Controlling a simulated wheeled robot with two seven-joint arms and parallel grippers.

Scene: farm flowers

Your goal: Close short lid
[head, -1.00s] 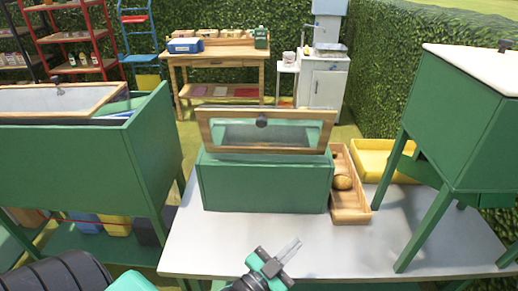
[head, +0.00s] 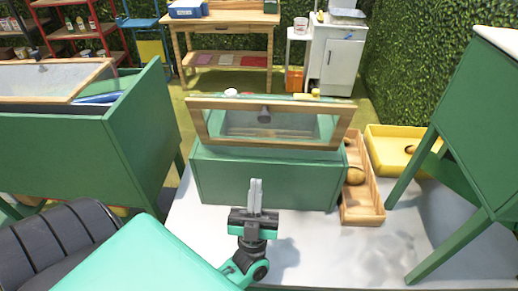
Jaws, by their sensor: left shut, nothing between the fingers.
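A short green box (head: 265,182) stands on the white table in the middle of the head view. My left gripper (head: 256,192) is shut and empty, pointing up in front of the box's front face, below the lid. I cannot tell whether it touches the box. My right gripper is not in view.
A wooden tray (head: 375,208) with a round brown item lies right of the box, beside a yellow tray (head: 378,136). A tall green stand (head: 470,150) is at right, a green planter (head: 70,150) at left. The white table (head: 350,250) is clear in front.

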